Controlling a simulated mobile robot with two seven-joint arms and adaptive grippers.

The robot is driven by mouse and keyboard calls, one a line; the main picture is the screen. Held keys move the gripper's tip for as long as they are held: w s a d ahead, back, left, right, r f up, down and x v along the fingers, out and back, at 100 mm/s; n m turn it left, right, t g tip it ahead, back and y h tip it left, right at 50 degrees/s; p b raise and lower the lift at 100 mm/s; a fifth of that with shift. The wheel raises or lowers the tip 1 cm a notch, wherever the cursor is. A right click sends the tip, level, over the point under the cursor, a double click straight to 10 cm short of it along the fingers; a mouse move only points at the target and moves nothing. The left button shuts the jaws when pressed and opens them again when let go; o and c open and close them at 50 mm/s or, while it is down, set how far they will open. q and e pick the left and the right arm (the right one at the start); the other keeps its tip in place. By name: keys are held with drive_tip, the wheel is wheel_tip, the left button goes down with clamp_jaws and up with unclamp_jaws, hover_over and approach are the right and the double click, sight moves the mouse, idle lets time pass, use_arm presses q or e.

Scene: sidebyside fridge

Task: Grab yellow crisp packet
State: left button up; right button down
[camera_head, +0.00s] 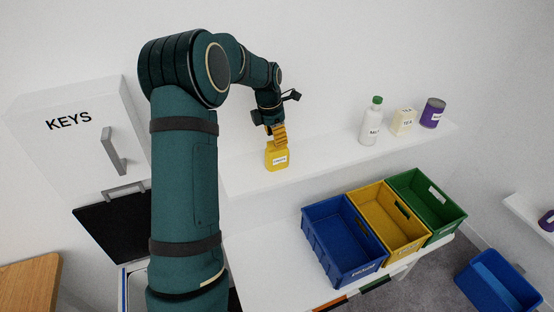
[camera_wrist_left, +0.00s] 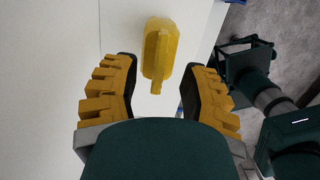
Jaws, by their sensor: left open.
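The yellow crisp packet (camera_head: 277,158) stands upright on the white wall shelf, near its left end, with a small white label on its front. My left gripper (camera_head: 277,137) is just above it in the head view, fingers pointing down. In the left wrist view the packet (camera_wrist_left: 160,55) lies ahead of the two open yellow fingers (camera_wrist_left: 163,92), roughly centred between their tips. A gap shows on each side, and the fingers are not closed on it. My right gripper does not show in the head view.
The white shelf (camera_head: 325,167) also holds a white bottle with a green cap (camera_head: 371,122), a cream tea box (camera_head: 403,121) and a purple can (camera_head: 432,113) at right. Below are blue (camera_head: 342,240), yellow (camera_head: 389,217) and green (camera_head: 427,197) crates. A KEYS cabinet (camera_head: 70,150) is at left.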

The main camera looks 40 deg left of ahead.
sight(276, 159)
use_arm(q)
drive_tip(key=shift+w+f, duration=0.2)
drive_tip(key=shift+f, duration=1)
drive_tip(key=shift+d, duration=0.1)
clamp_jaws()
drive_tip(key=shift+r, duration=0.1)
